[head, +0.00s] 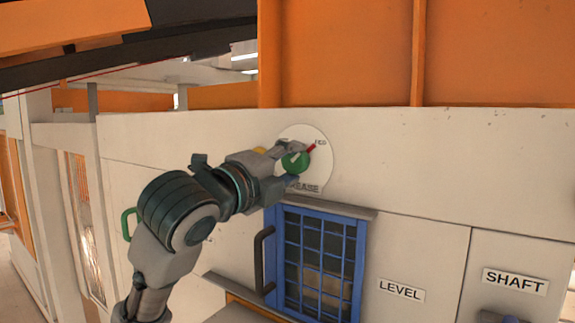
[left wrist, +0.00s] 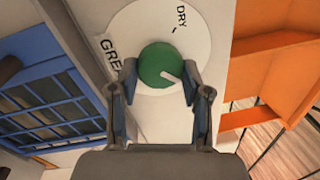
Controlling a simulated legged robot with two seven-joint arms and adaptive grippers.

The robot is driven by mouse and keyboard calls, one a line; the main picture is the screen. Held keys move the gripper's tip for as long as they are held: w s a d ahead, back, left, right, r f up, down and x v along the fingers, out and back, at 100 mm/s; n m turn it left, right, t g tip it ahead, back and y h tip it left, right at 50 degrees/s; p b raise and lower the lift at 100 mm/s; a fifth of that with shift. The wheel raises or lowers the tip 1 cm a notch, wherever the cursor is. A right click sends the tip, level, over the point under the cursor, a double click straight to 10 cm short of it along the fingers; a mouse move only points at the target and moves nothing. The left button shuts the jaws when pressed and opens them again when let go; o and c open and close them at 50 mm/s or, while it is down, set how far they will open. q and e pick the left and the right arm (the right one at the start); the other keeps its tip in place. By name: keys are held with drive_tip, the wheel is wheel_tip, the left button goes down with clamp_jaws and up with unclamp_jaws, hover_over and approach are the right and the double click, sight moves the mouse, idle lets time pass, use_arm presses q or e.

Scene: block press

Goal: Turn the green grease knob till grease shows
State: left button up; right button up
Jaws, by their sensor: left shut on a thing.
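The green grease knob (head: 296,161) sits on a round white dial plate (head: 321,150) lettered GREASE on the white panel. A red mark shows at the dial's upper right in the head view. My left gripper (head: 284,163) is at the knob with its fingers on either side of it. The word DRY shows on the dial plate (left wrist: 187,40). No grease is visible. My right gripper is not in view.
A blue barred window (head: 318,262) with a dark handle (head: 263,260) is below the dial. Labels LEVEL (head: 401,291) and SHAFT (head: 515,281) are at the lower right. A green handle (head: 127,224) is at the left. Orange panels (head: 345,55) stand above.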

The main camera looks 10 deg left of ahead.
use_arm(q)
drive_tip(key=shift+w, duration=0.1)
drive_tip(key=o, duration=1)
drive_tip(key=shift+c, duration=0.2)
drive_tip(key=shift+o, duration=1.1)
drive_tip(key=shift+w+f, duration=0.1)
drive_tip(key=shift+w, duration=0.45)
drive_tip(key=shift+s, duration=0.4)
drive_tip(key=v, duration=1.1)
drive_tip(key=shift+a+f, duration=0.25)
drive_tip(key=shift+d, duration=0.15)
